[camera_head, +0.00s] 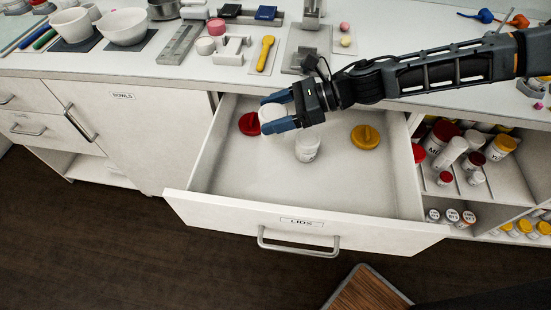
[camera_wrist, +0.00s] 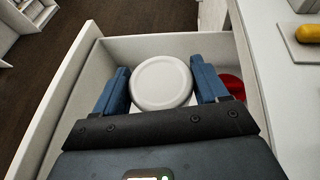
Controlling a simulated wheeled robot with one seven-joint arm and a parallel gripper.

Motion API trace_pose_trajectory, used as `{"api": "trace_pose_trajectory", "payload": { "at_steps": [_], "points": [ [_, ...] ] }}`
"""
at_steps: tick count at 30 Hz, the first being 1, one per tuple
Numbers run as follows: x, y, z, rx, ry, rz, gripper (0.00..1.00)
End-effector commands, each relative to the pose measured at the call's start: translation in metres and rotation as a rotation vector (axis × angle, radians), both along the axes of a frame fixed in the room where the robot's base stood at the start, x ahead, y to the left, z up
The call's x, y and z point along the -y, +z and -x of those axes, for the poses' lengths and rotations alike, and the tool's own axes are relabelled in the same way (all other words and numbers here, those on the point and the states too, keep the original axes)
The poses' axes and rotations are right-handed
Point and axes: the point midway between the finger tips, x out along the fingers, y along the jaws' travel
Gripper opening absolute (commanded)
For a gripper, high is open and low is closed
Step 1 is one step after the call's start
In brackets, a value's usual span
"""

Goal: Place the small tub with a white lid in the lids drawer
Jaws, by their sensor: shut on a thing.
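My gripper (camera_head: 274,112) is shut on a small tub with a white lid (camera_head: 269,113), one blue finger on each side of it. The tub's round white lid (camera_wrist: 161,82) fills the space between the fingers in the wrist view; its lower body is mostly hidden. The lids drawer (camera_head: 355,229), labelled LIDS, is pulled open below. The held tub is over the back left part of the drawer; I cannot tell whether it touches the floor.
The front of the drawer floor is clear. The counter (camera_head: 150,68) behind holds bowls and tools.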

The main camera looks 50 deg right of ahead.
Motion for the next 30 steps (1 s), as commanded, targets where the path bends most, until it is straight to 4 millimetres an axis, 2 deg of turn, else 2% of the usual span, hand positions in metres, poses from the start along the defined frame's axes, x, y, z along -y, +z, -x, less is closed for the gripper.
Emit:
{"api": "trace_pose_trajectory", "payload": {
  "at_steps": [5,15,19,26,30],
  "points": [
    [-0.016,-0.008,-0.001,-0.002,-0.001,-0.004,0.38],
    [-0.086,-0.049,-0.005,-0.001,-0.001,-0.005,0.38],
    [-0.106,-0.062,-0.006,-0.001,-0.002,-0.004,0.38],
    [-0.117,-0.075,-0.007,-0.002,-0.004,0.0,0.38],
    [-0.117,-0.095,-0.007,-0.003,-0.004,0.0,0.38]
  ]
}}
